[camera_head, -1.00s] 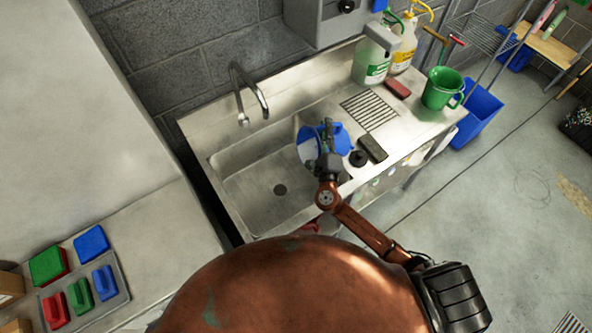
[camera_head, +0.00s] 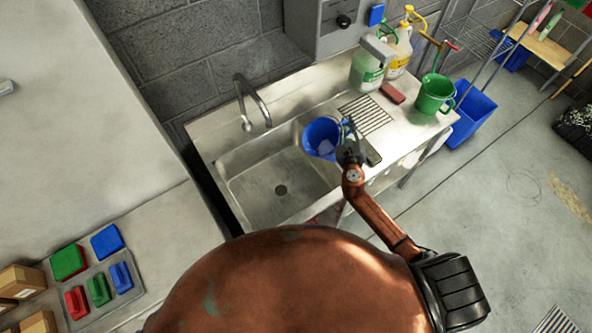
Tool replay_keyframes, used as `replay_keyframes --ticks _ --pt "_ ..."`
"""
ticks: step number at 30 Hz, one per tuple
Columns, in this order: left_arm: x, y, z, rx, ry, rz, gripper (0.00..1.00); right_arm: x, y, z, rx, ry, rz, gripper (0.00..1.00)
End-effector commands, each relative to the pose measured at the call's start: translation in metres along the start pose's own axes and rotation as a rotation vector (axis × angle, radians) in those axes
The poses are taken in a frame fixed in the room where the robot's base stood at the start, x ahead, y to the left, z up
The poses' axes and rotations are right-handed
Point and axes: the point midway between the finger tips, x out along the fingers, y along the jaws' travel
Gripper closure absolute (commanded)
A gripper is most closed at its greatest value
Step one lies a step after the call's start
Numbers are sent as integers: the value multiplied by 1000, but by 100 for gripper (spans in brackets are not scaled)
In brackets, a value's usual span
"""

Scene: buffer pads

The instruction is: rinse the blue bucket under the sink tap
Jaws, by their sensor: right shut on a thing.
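The blue bucket (camera_head: 321,136) is over the right side of the sink basin, its open mouth facing up toward the camera. My right gripper (camera_head: 347,132) is shut on the bucket at its right side; the fingers partly hide the grip. The curved metal tap (camera_head: 254,99) stands at the back left of the sink (camera_head: 253,188), to the left of the bucket and apart from it. No water shows at the spout. The basin floor with its dark drain is bare. My left gripper is not in view.
A larger blue bin (camera_head: 474,112) stands on the floor at right.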

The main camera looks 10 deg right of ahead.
Motion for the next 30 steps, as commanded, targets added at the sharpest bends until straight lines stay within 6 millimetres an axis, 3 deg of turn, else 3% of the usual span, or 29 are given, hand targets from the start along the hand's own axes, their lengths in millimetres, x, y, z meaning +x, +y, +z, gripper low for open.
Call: replay_keyframes --ticks 3,9,16,22,30 --pt "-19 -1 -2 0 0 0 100 5 -15 1 66 24 21 100" --pt "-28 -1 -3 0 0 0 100 17 -26 -23 212 77 68 100" --pt "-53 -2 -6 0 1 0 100 25 -42 -30 374 133 120 100" --pt "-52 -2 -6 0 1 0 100 31 -39 -49 485 173 158 100" --pt "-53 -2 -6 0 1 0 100 32 -39 -55 530 188 173 100"
